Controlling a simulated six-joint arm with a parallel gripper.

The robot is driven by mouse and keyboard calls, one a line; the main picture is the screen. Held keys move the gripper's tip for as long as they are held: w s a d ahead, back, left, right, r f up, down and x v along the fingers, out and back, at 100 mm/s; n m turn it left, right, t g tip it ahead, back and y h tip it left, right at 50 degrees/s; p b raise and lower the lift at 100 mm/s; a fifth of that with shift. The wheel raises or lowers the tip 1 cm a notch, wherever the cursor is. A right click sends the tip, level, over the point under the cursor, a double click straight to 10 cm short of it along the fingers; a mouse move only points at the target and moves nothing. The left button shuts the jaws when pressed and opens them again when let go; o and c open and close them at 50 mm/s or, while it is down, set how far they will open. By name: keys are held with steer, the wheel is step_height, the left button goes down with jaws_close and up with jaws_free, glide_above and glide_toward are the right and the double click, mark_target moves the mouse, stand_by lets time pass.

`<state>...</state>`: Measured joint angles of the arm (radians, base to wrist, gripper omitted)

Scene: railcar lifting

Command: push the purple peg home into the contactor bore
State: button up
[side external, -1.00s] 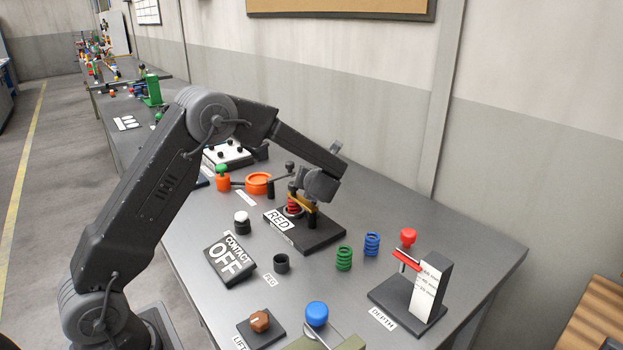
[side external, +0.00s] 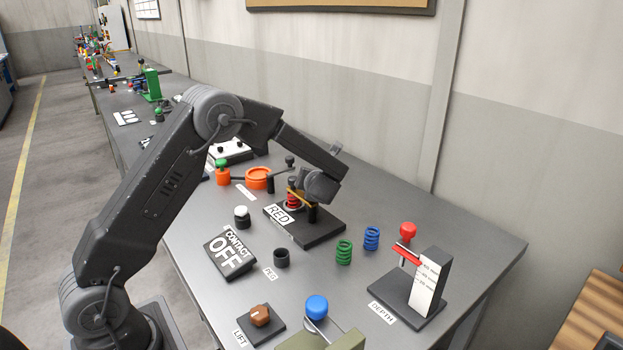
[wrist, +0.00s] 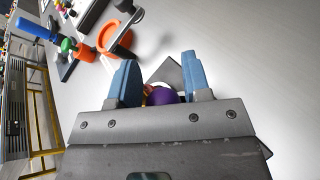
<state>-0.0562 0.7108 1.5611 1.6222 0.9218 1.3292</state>
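The purple peg shows as a rounded purple top (wrist: 165,95) low between the two blue fingers of my gripper (wrist: 158,68) in the wrist view; my gripper's body hides its lower part. The fingers stand apart on either side of it, and I cannot tell whether they press on it. In the side view my gripper (side external: 303,198) is tilted down over the contactor base (side external: 320,232), marked RED. The bore and the peg's depth are hidden.
A CONTACT OFF sign (side external: 230,251), an empty black PEG holder (side external: 282,258) and a white-topped button (side external: 242,217) stand in front.

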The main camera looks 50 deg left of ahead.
steer(key=shift+o, duration=0.9)
steer(key=shift+s+a+f, duration=0.1)
steer(key=shift+s, duration=0.1)
steer(key=v, duration=1.4)
steer(key=shift+w, duration=0.25)
steer(key=s+d+r+n+h, duration=0.2)
steer(key=s+d+n+h, duration=0.1)
steer(key=s+n, duration=0.6)
steer(key=s+d+r+n+h, duration=0.3)
steer(key=s+d+n+h, duration=0.1)
steer(key=s+n, duration=0.5)
steer(key=s+d+r+n+h, duration=0.3)
steer(key=s+n+h, duration=0.2)
steer(key=s+n, duration=0.4)
steer(key=shift+s+d+r+n+g, duration=0.25)
steer(key=shift+n+g, duration=0.15)
steer(key=shift+n, duration=0.1)
